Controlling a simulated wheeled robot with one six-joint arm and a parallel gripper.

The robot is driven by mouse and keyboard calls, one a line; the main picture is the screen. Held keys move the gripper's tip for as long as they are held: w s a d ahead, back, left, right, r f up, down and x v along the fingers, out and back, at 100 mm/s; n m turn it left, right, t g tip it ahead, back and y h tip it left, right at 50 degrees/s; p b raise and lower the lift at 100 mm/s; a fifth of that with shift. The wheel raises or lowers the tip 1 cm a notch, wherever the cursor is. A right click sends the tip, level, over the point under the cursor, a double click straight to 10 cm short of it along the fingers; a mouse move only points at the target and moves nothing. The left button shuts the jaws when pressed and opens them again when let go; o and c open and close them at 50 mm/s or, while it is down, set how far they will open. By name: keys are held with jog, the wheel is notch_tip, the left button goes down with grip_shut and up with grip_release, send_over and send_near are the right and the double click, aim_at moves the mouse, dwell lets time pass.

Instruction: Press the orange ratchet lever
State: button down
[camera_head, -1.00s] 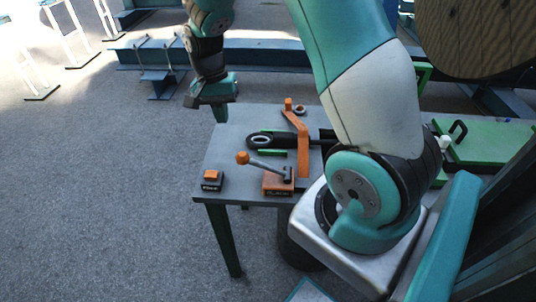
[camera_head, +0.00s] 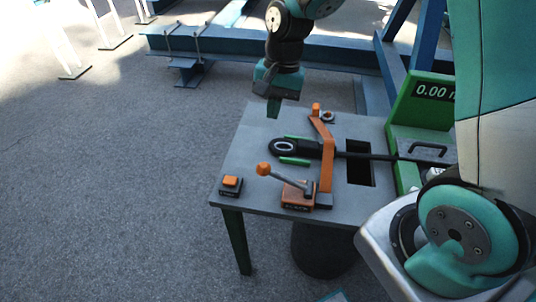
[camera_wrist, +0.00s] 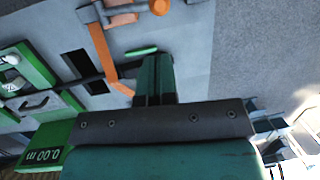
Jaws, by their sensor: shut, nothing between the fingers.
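A lever with an orange ball knob (camera_head: 263,169) and a grey rod tilts up to the left from an orange base (camera_head: 297,195) near the table's front edge. Behind it, a bent orange arm (camera_head: 327,158) crosses over a black rod with an eye end (camera_head: 284,147). I cannot tell for sure which of the two is the ratchet lever. My gripper (camera_head: 273,109) is shut and empty, pointing down above the table's back left part, apart from both. In the wrist view the shut fingers (camera_wrist: 155,78) show beside the orange arm (camera_wrist: 101,50), with the knob (camera_wrist: 158,7) at the top edge.
A small box with an orange button (camera_head: 230,182) sits at the table's front left corner. An orange peg (camera_head: 316,107) and a ring stand at the back. A green panel reading 0.00 m (camera_head: 425,100) rises at the right.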

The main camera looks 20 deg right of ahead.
aim_at(264, 163)
jog(key=a+f+p, duration=0.1)
jog(key=f, duration=0.3)
jog(key=f+p, duration=0.1)
jog(key=f, duration=0.4)
jog(key=s+a+f, duration=0.1)
jog(key=f, duration=0.3)
jog(key=shift+a+f+p, duration=0.3)
jog(key=shift+p, duration=0.1)
